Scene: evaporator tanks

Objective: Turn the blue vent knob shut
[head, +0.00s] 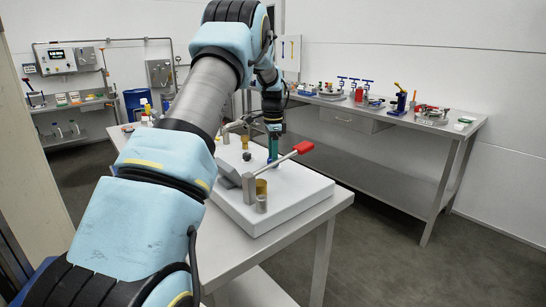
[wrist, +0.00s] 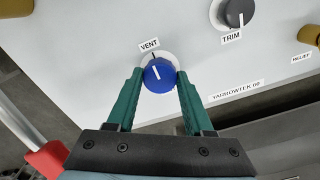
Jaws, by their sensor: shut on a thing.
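The blue vent knob (wrist: 158,80) sits on a white panel (wrist: 95,40) under the label VENT (wrist: 149,44). In the head view my gripper (head: 273,158) points down over the white box (head: 298,200) on the bench. The knob cannot be made out there.
A grey trim knob (wrist: 236,13) is up and right of the vent knob, and a brass fitting (wrist: 310,34) is near the RELIEF label. A red-handled lever (head: 303,147) rises from the box close to my gripper. A second bench (head: 440,124) with several fixtures stands along the wall.

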